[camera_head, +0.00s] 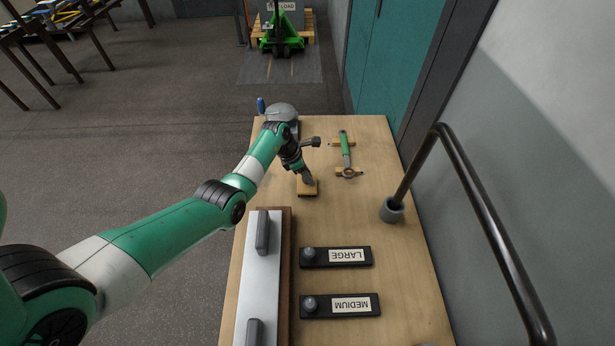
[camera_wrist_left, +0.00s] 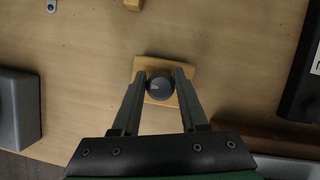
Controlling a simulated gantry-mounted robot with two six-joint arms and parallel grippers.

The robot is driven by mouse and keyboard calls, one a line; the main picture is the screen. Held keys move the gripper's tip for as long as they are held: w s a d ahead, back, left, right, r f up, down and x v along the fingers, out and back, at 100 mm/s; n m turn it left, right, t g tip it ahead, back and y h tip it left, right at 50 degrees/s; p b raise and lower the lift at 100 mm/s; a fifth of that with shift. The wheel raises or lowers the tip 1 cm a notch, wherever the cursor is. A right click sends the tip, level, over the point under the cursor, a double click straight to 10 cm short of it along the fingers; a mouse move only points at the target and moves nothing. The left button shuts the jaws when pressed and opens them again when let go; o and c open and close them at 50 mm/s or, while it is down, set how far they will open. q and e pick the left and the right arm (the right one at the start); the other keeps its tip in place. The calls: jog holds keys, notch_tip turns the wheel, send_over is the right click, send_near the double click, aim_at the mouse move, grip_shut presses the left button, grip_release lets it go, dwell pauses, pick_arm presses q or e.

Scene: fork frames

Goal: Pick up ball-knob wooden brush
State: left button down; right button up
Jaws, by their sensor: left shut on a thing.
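The ball-knob wooden brush (camera_head: 307,190) is a small tan block at the middle of the wooden table (camera_head: 360,212). In the left wrist view its dark round knob (camera_wrist_left: 160,86) sits between my fingers, with the wooden base (camera_wrist_left: 181,75) showing below it. My left gripper (camera_head: 308,180) reaches down over the brush and is shut on the knob. The fingers partly cover the base. I cannot tell whether the base rests on the table or is slightly above it. My right gripper is in neither view.
A green-handled tool (camera_head: 345,145) lies on small wooden supports behind and right. Black plates labelled LARGE (camera_head: 347,256) and MEDIUM (camera_head: 351,304) and a metal panel with grey handles (camera_head: 258,285) lie nearer. A bent dark rail (camera_head: 480,215) rises from a grey socket (camera_head: 392,210) at right.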

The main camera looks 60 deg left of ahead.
aim_at(307, 191)
pick_arm(q)
jog(key=s+d+r+p, duration=0.7)
jog(key=d+r+p, duration=0.1)
jog(key=d+r, duration=0.4)
jog(key=c, duration=1.1)
grip_release()
grip_shut()
jog(key=shift+r, duration=0.1)
